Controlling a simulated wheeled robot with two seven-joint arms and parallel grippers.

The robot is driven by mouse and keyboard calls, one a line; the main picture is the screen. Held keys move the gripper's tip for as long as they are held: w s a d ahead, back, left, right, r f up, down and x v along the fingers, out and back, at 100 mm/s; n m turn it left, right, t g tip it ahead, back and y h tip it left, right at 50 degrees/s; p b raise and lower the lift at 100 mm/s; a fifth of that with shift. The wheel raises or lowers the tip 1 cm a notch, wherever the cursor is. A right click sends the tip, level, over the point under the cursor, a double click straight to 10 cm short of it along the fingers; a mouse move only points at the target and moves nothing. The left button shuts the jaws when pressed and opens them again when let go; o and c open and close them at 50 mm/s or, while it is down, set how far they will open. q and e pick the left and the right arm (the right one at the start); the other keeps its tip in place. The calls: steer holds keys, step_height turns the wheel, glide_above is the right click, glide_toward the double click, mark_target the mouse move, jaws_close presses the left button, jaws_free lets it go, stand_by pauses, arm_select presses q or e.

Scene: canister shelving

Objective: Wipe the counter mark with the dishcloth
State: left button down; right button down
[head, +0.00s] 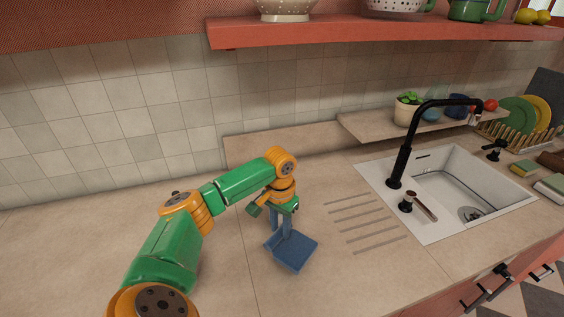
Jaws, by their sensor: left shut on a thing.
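My left gripper (282,226) points down at the counter (225,270), left of the sink. It is shut on a blue dishcloth (294,253), which hangs from the fingers and lies at or just above the counter surface. I cannot tell for certain whether the cloth touches the counter. No distinct mark shows on the visible counter; the arm and cloth hide part of the surface. My right gripper is not in view.
A white sink (455,190) with a black faucet (402,160) is to the right, beside drain grooves (365,222). A potted plant (406,112) stands on a low ledge. A red shelf (350,32) runs above. The left counter is clear.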

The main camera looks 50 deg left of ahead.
arm_select(q)
steer(key=shift+w+a+r, duration=0.1)
steer(key=shift+a+r, duration=0.1)
steer(key=shift+r, duration=0.45)
steer(key=shift+w+a+r, duration=0.1)
steer(key=shift+a+r, duration=0.05)
steer(key=shift+r, duration=0.5)
steer(key=shift+s+d+r, duration=0.1)
steer(key=shift+d+r, duration=0.15)
steer(key=shift+r, duration=0.1)
steer(key=shift+a+f, duration=0.1)
steer(key=shift+a, duration=0.05)
